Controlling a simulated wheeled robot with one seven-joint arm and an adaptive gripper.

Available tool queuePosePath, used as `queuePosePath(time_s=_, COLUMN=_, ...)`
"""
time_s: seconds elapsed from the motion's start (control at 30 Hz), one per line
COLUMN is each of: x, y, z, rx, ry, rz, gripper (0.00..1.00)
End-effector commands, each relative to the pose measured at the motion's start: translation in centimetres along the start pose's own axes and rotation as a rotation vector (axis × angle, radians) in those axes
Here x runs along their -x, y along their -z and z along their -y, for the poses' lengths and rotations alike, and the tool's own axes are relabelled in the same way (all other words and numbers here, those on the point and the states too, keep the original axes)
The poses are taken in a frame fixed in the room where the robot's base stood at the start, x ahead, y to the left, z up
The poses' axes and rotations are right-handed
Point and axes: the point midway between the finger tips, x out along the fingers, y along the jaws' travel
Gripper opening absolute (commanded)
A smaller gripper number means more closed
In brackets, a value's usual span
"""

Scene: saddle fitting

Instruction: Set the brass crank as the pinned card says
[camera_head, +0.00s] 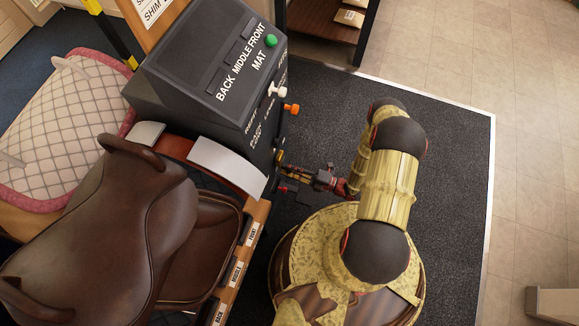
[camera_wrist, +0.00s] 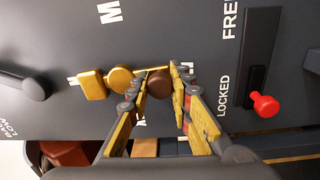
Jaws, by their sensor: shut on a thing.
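The brass crank (camera_wrist: 92,84) is on the dark face of the console in the wrist view, its gold hub at left and its arm reaching right. My gripper (camera_wrist: 164,88) is shut on the crank's brown knob, with one finger on each side. In the head view my gripper (camera_head: 303,173) is against the console's right side, and the crank there is small and mostly hidden. The pinned card (camera_head: 154,10) is cut off at the top edge; only part of its text, "SHIM", shows. Letters around the crank are partly covered by the fingers.
A red-knobbed lever (camera_wrist: 264,103) sits beside "LOCKED", below "FREE". The console (camera_head: 200,60) has a green button (camera_head: 271,41) and an orange knob (camera_head: 291,109). A brown saddle (camera_head: 130,220) stands at left. Dark mat surrounds my base.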

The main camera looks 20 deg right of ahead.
Motion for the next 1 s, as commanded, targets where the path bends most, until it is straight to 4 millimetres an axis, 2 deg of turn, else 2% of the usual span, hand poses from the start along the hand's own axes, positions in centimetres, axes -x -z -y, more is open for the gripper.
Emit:
queuePosePath(time_s=0.3, x=-0.01, y=0.37, z=0.10, rx=-0.067, ry=0.001, rz=0.004, gripper=0.00)
queuePosePath(time_s=0.7, x=-0.01, y=0.36, z=0.10, rx=-0.070, ry=0.001, rz=0.004, gripper=0.00)
queuePosePath(time_s=0.73, x=-0.01, y=0.35, z=0.09, rx=-0.070, ry=0.001, rz=0.004, gripper=0.22)
queuePosePath(time_s=1.0, x=-0.01, y=0.37, z=0.06, rx=-0.069, ry=0.000, rz=0.004, gripper=0.38)
